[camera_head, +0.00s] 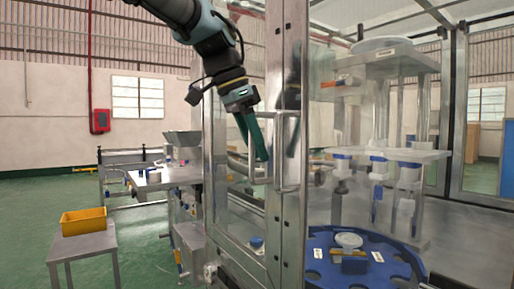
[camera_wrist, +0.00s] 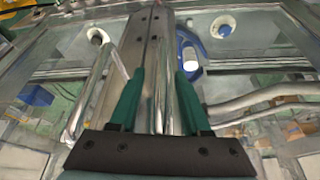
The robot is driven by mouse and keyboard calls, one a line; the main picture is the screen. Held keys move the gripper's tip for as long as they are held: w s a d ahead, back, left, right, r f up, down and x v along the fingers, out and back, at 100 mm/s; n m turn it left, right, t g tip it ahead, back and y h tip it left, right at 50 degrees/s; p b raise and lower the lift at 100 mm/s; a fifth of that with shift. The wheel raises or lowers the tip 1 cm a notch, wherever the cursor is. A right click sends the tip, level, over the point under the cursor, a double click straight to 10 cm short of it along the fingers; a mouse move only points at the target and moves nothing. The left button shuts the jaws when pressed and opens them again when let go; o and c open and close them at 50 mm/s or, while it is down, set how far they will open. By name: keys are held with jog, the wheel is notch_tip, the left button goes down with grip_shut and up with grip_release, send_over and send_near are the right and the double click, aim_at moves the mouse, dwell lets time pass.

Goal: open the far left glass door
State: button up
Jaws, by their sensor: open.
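The far left glass door (camera_head: 232,185) stands in a metal frame left of the central posts and looks shut. Upright bar handles flank the door seam; one handle (camera_head: 297,150) shows clearly in the head view. My gripper (camera_head: 262,158) hangs down in front of the seam, its green fingers open. In the wrist view the fingers (camera_wrist: 159,72) stand on either side of a shiny upright bar (camera_wrist: 164,100), apart from it as far as I can see. Another handle (camera_wrist: 95,90) lies outside the left finger. I cannot tell how deep the bar sits between the fingers.
Behind the glass is a blue rotary table (camera_head: 405,262) with fixtures above it. A yellow bin (camera_head: 83,221) sits on a small table (camera_head: 82,246) at the left. A metal bench (camera_head: 165,178) adjoins the cabinet's left side. Green floor at the far left is open.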

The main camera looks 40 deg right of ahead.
jog(key=shift+d+f, duration=0.1)
jog(key=shift+f, duration=0.25)
jog(key=shift+c, duration=0.3)
grip_shut()
dwell(1.0)
